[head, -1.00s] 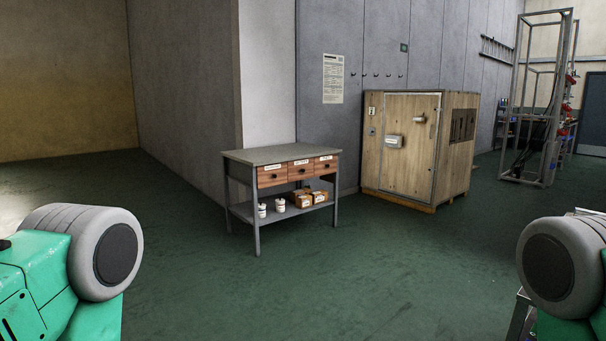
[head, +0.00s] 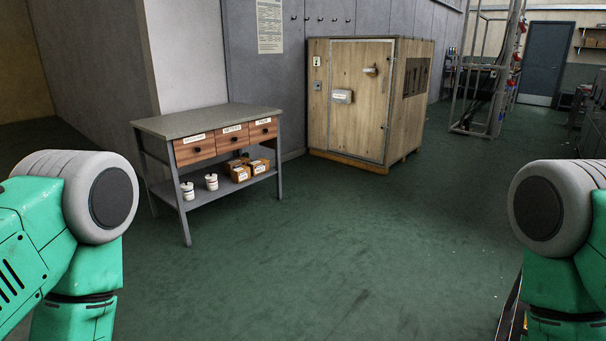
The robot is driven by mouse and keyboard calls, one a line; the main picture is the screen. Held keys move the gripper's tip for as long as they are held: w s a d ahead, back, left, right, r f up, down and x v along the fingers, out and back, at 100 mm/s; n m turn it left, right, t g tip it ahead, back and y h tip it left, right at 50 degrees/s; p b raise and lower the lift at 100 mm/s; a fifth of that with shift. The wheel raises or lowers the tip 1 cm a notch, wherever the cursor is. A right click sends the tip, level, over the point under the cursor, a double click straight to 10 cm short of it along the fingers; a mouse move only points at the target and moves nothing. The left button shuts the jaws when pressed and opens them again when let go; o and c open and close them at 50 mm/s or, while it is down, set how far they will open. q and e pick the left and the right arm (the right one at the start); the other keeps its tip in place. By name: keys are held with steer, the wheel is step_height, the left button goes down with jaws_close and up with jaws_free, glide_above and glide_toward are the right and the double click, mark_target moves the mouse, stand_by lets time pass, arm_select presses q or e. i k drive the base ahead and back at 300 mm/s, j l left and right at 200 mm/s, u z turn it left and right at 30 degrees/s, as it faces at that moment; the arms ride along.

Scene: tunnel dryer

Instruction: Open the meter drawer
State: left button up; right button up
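A grey metal table (head: 206,119) stands ahead to the left, against the wall, with three wooden drawers in a row under its top. Each drawer has a white label and a dark round knob. The middle drawer (head: 233,139) has a label that seems to read "METERS"; it is shut. The left drawer (head: 194,149) and the right drawer (head: 263,130) are shut too. My two green and grey arms show at the left and right edges of the picture. Neither gripper is in view. The table is some distance beyond my arms.
The table's lower shelf (head: 215,191) holds two white pots (head: 211,182) and cardboard boxes (head: 240,173). A wooden cabinet (head: 358,105) stands right of the table. A metal frame rack (head: 482,75) is farther back. The green floor (head: 330,250) before me is clear.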

mark_target(215, 133)
steer(key=i, duration=2.5)
steer(key=i+l+u, duration=0.2)
steer(key=i+u, duration=0.2)
steer(key=i, duration=0.5)
steer(key=i+l+u, duration=0.4)
steer(key=i, duration=0.45)
steer(key=i+l+u, duration=0.4)
steer(key=i+l, duration=0.35)
steer(key=l, duration=0.1)
